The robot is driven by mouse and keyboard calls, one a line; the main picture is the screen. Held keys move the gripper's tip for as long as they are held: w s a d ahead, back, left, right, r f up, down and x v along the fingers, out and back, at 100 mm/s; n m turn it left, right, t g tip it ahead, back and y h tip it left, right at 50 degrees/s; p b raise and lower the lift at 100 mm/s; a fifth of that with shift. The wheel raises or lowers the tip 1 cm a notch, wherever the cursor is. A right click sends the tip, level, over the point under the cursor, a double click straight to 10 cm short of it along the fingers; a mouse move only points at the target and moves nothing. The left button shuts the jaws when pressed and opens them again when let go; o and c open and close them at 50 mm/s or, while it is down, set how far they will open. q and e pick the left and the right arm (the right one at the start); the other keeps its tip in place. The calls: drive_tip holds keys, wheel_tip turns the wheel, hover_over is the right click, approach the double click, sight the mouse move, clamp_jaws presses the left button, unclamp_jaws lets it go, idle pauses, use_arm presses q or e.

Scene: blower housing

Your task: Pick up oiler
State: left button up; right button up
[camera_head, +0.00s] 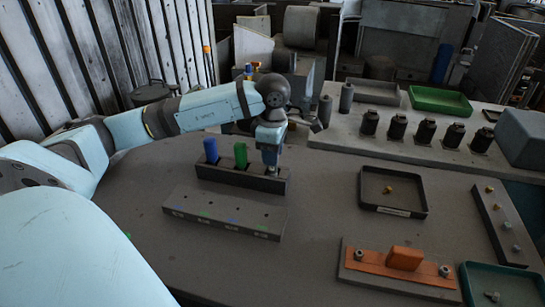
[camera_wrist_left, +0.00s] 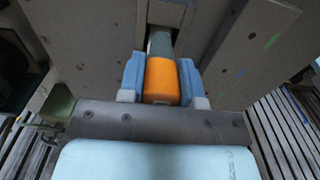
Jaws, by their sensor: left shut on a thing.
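My left gripper (camera_head: 271,163) points down at the right end of a dark rack (camera_head: 225,178) in the head view. In the left wrist view, its two blue finger pads (camera_wrist_left: 161,75) are shut on an orange cylinder (camera_wrist_left: 161,82), which appears to be the oiler. A grey-green part of it continues beyond the fingers. Its far end is hidden at the rack, so I cannot tell whether it is clear of the slot. A blue cylinder (camera_head: 210,149) and a green cylinder (camera_head: 240,155) stand upright in the same rack, left of the gripper. My right gripper is not in view.
A long grey block (camera_head: 222,216) with coloured marks lies in front of the rack. To the right are a black tray (camera_head: 370,204), an orange part (camera_head: 405,258) on a plate, and a green tray (camera_head: 490,272). Several black bottles (camera_head: 425,131) stand on the back bench.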

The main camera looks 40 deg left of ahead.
use_arm(q)
drive_tip(key=shift+r, duration=0.1)
wheel_tip(320, 180, up, 20)
drive_tip(key=p, duration=0.3)
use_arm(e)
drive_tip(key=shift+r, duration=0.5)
